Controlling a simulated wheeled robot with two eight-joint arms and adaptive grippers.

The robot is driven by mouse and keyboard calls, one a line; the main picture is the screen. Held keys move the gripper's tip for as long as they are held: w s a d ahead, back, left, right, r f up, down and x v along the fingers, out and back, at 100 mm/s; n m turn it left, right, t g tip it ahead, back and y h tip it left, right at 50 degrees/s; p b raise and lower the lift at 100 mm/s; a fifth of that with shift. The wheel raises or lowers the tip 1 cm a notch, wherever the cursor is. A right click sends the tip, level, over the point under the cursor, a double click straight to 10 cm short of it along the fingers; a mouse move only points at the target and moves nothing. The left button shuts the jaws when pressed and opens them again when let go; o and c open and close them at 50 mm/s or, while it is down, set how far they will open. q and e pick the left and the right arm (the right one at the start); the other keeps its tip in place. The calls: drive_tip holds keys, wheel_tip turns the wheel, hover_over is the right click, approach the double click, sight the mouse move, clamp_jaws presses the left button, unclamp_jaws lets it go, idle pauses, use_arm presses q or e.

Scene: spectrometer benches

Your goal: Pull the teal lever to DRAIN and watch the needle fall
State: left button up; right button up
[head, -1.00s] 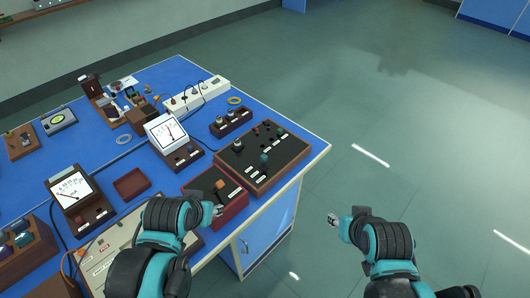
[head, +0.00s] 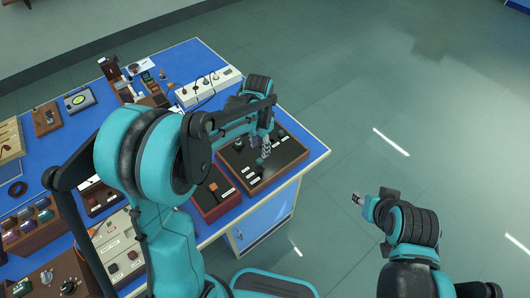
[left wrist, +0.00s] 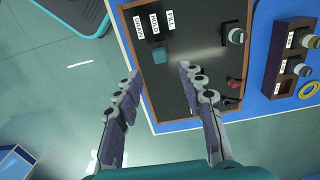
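The teal lever (left wrist: 160,57) rises from a dark panel with a wooden rim (left wrist: 188,95). The DRAIN (left wrist: 139,24), HOLD (left wrist: 154,22) and FILL (left wrist: 170,17) labels stand in a row beside it. Its knob appears closest to HOLD, but its exact setting is unclear. My left gripper (left wrist: 159,71) is open, with its fingertips on either side of the knob in the picture and no visible contact. In the head view my left gripper (head: 265,148) is over the panel (head: 287,152). My right gripper (head: 358,199) is out over the floor; its opening is unclear. My left arm hides the needle meters' dials.
A red-rimmed box (head: 211,203) sits next to the panel at the bench's front edge. A white power strip (head: 208,87) lies behind. Other black knobs (left wrist: 236,36) and red terminals (left wrist: 234,83) share the panel. The floor at right is clear.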

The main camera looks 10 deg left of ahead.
sight(260, 160)
use_arm(q)
wheel_tip(260, 160, down, 7)
drive_tip(key=shift+f+b, duration=0.2)
drive_tip(key=shift+b, duration=0.85)
drive_tip(key=shift+c, duration=0.3)
clamp_jaws()
